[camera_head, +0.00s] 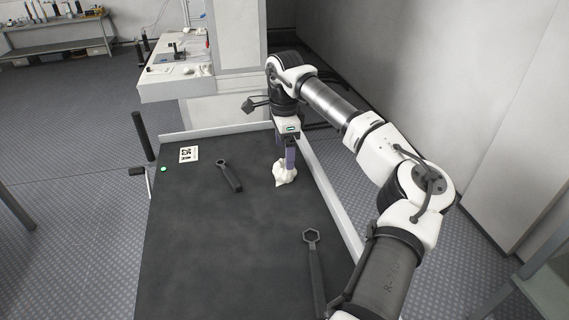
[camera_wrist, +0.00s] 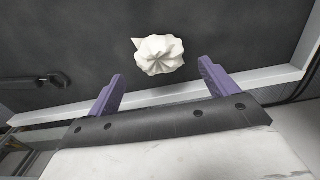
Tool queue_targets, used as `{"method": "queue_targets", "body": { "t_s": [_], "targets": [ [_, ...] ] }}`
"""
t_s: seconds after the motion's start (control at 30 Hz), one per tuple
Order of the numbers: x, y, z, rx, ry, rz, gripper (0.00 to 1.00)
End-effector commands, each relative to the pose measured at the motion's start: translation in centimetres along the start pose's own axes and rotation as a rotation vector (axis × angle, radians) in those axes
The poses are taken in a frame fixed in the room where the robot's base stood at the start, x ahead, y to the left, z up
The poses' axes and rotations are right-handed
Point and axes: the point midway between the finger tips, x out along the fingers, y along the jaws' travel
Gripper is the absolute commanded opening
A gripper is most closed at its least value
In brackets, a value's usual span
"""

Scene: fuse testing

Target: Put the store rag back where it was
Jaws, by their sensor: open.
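The store rag (camera_head: 284,172) is a white, crumpled cloth on the dark table top, near the table's raised right edge. In the wrist view the rag (camera_wrist: 158,54) lies beyond my fingertips, roughly centred between them. My gripper (camera_head: 286,158) points down just above the rag in the head view. In the wrist view its two purple fingers (camera_wrist: 160,70) are spread apart, with nothing held between them. I cannot tell whether a fingertip touches the cloth.
The dark table (camera_head: 215,265) also holds a ring wrench (camera_head: 230,176), another wrench (camera_head: 315,270) nearer the front, a marker card (camera_head: 188,154) and a small green button (camera_head: 163,169). A pale rim (camera_head: 330,196) runs along the right side. The middle is clear.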

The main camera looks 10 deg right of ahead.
Motion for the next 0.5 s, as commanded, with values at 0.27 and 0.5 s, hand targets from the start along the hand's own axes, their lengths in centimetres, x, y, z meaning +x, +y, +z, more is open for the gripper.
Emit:
{"method": "queue_targets", "body": {
  "t_s": [0.27, 0.5],
  "targets": [
    [-5.0, -0.1, 0.0, 0.001, 0.002, -0.001, 0.86],
    [-6.2, 0.0, 0.0, 0.0, 0.001, 0.001, 0.86]
  ]
}}
